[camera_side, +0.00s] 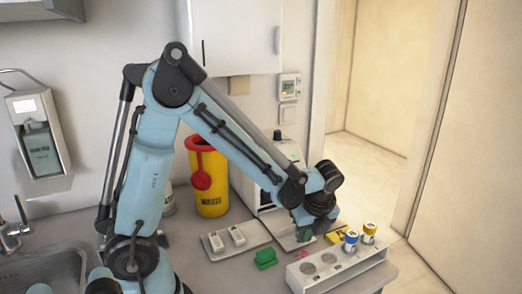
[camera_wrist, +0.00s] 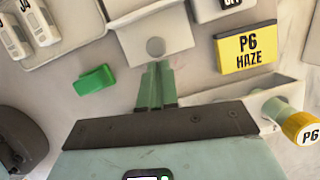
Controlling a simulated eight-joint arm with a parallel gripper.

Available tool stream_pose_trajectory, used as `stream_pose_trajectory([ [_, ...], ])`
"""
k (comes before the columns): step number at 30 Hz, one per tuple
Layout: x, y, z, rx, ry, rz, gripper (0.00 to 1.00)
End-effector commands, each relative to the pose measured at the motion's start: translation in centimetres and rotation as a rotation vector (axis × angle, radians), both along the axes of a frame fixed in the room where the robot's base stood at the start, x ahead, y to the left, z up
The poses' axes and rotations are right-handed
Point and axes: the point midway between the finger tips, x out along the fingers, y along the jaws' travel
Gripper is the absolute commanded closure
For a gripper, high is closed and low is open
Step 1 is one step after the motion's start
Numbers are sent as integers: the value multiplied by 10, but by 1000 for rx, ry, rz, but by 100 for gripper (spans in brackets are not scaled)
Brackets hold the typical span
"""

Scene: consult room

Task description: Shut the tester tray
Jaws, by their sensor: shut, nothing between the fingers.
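The tester (camera_side: 266,193) is a pale box standing against the wall, partly hidden behind my arm. Its tray (camera_wrist: 150,27) is a light slab with a round well, sticking out at the top middle of the wrist view. My gripper (camera_wrist: 156,68) is shut and empty, with its green fingertips at the near edge of the tray, just below the well. I cannot tell whether they touch it.
A green block (camera_wrist: 95,79) lies left of my fingers. A yellow P6 HAZE card (camera_wrist: 247,48) lies to the right. A white rack (camera_side: 338,272) holds blue-capped and yellow-capped vials. A flat tray (camera_side: 216,252) with two white pieces and a yellow bin (camera_side: 209,180) stand left of the tester.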

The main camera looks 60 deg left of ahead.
Motion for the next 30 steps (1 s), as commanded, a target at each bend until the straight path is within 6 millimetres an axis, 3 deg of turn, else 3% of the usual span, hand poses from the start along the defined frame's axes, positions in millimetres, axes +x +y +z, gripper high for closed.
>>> stream_pose_trajectory([
  [11,0,4,0,0,0,1,100],
  [14,0,16,0,0,-1,5,100],
  [24,0,90,0,0,-1,6,100],
  [30,0,108,0,-1,1,1,100],
])
